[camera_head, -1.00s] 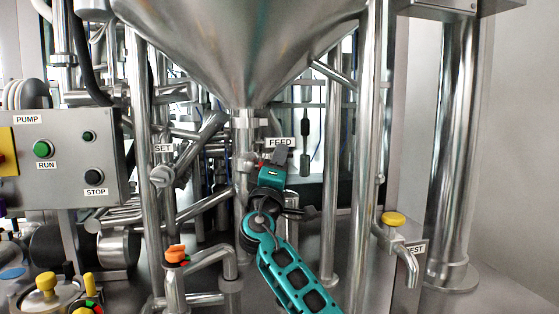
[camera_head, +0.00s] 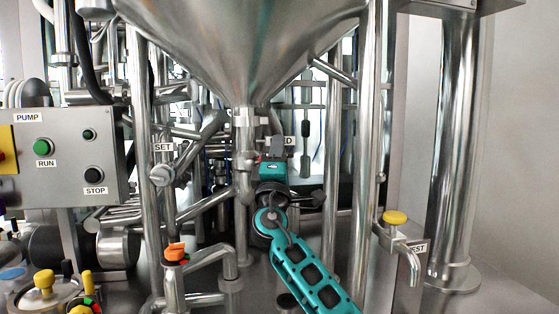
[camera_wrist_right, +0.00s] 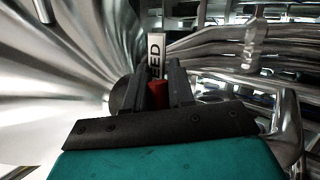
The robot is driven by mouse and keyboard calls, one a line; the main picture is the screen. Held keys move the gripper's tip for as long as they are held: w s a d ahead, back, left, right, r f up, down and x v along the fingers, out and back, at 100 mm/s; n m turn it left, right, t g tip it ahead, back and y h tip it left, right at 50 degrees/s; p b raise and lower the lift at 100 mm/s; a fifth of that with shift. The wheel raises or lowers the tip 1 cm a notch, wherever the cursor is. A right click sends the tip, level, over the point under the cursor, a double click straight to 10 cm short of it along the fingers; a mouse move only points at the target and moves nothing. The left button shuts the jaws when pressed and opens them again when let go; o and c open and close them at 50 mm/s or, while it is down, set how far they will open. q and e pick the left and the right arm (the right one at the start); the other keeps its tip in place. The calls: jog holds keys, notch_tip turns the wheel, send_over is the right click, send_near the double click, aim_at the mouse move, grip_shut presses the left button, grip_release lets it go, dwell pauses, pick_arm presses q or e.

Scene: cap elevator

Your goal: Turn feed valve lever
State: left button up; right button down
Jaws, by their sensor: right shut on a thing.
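The FEED label (camera_head: 289,141) is partly covered by my gripper in the head view and also shows behind the fingers in the wrist view (camera_wrist_right: 155,54). My left gripper is not in view.
The hopper cone (camera_head: 245,50) hangs close above my right gripper. Vertical steel pipes (camera_head: 145,140) stand to both sides. A pump control box (camera_head: 65,150) is at the left, an orange-handled valve (camera_head: 175,252) at lower left, and a yellow-topped tap (camera_head: 396,217) at right.

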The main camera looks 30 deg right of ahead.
jog(key=shift+w+a+r+n+t+y, duration=0.1)
jog(key=shift+a+r+n+t+y, duration=0.2)
jog(key=shift+n+t+y, duration=0.7)
jog(key=shift+w+a+r+n+t+y, duration=0.15)
jog(key=shift+r+n+t+y, duration=0.15)
jog(key=shift+n+y, duration=1.25)
jog(key=shift+s+a+r+n+t+y, duration=0.1)
jog(key=shift+a+r+n+t+y, duration=0.45)
jog(key=shift+n, duration=1.2)
jog(key=shift+d+f+y, duration=0.1)
jog(key=shift+d+y, duration=0.15)
jog(key=shift+y, duration=0.15)
jog(key=c, duration=1.1)
grip_release()
jog(key=shift+o, duration=0.2)
jog(key=b+v, duration=0.1)
jog(key=v, duration=1.2)
jog(key=shift+b, duration=0.4)
